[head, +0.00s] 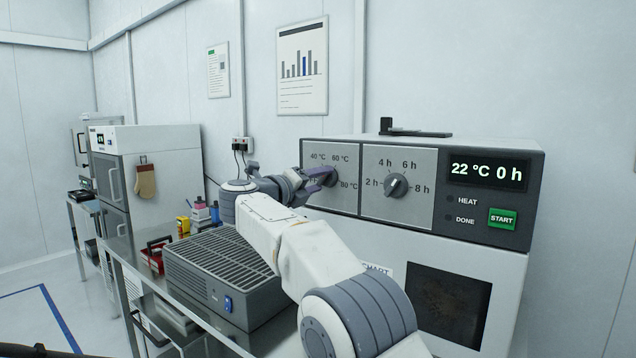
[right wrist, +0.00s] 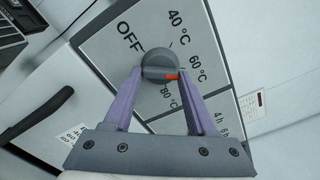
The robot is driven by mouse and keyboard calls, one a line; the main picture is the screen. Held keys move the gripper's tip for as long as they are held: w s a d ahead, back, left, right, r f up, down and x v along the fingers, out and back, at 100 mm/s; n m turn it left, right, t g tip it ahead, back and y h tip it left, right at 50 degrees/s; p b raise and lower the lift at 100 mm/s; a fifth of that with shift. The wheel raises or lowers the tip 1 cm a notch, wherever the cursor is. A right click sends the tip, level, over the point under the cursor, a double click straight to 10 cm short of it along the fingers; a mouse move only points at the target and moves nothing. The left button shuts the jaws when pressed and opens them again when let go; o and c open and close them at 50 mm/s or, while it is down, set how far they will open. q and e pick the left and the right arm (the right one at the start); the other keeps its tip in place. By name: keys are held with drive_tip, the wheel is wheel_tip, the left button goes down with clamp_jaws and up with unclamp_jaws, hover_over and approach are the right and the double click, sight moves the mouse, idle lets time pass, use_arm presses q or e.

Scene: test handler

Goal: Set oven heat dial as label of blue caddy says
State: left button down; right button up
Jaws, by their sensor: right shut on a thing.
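The heat dial (right wrist: 158,62) is a round grey knob on the oven's grey panel, marked OFF, 40, 60 and 80 °C. In the right wrist view its red pointer mark faces right, roughly between 60 °C and 80 °C, nearer the 60 label. My right gripper (right wrist: 160,82) is shut on the dial, with a purple finger at each side. In the head view my right gripper (head: 322,177) covers part of the dial and its labels. The oven (head: 430,255) display (head: 487,171) reads 22 °C 0 h. No blue caddy can be made out.
The time dial (head: 396,185) sits right of the heat dial, then the green START button (head: 502,219). A grey vented box (head: 225,270) stands on the bench beneath my right arm.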

drive_tip(key=shift+a+f, duration=0.1)
drive_tip(key=shift+f, duration=0.15)
drive_tip(key=o, duration=1.1)
drive_tip(key=shift+c, duration=0.2)
drive_tip(key=o, duration=0.3)
drive_tip(key=shift+s+r, duration=0.1)
drive_tip(key=shift+r, duration=0.1)
drive_tip(key=b+v, duration=0.2)
drive_tip(key=v, duration=0.8)
drive_tip(key=shift+s+b, duration=0.15)
drive_tip(key=shift+b, duration=0.25)
